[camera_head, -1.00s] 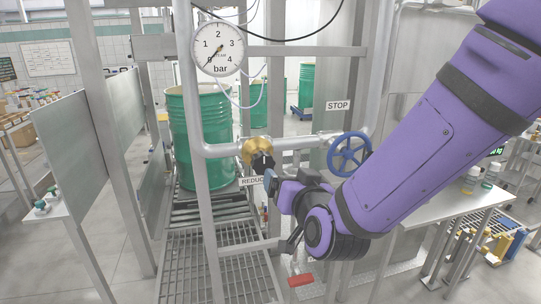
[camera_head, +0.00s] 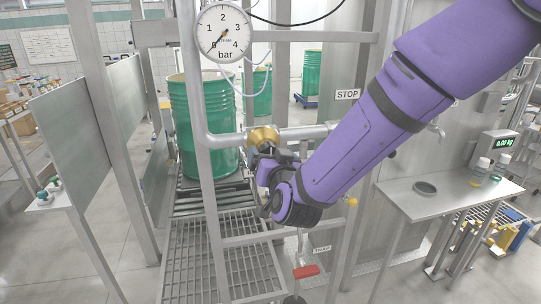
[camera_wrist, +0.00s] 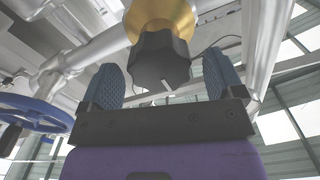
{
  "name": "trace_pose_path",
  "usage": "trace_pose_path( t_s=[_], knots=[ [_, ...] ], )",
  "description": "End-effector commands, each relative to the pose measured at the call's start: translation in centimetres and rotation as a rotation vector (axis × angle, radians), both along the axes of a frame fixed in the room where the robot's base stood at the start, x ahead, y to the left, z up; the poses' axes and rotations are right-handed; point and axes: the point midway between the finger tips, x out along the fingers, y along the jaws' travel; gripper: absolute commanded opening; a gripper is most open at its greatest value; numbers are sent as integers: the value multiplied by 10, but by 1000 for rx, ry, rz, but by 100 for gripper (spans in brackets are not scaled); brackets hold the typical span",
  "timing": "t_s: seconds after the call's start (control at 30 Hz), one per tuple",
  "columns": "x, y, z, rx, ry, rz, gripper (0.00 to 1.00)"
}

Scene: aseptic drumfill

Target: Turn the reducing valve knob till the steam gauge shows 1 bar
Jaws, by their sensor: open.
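The steam gauge (camera_head: 223,32) is a round white dial marked 0 to 4 bar; its needle points to the lower left, at about 0. The reducing valve has a brass body (camera_head: 264,135), and the wrist view shows its black faceted knob (camera_wrist: 158,62) with a pale mark on its lower edge. My gripper (camera_head: 262,158) is at the valve and hides most of the knob in the head view. In the wrist view, my gripper (camera_wrist: 164,82) is open, with its blue pads either side of the knob's near end and visible gaps to it.
A grey pipe (camera_head: 300,132) runs right from the valve. A blue handwheel (camera_wrist: 32,112) is at left in the wrist view. A red handle (camera_head: 305,271) hangs below my arm. A steel upright (camera_head: 205,190) stands just left of the valve; green drums (camera_head: 205,125) are behind.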

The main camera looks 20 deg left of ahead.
Motion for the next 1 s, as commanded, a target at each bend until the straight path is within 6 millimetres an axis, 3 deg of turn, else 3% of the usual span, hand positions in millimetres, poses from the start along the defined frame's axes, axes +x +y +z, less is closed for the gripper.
trace_pose_path(
  t_s=[0.2,0.47,0.7,1.0],
  knots=[
    [11,7,0,-1,-1,1,87],
    [12,7,0,-1,-1,1,87],
    [12,7,0,-1,-1,1,38],
    [12,7,0,24,15,0,38]
  ],
)
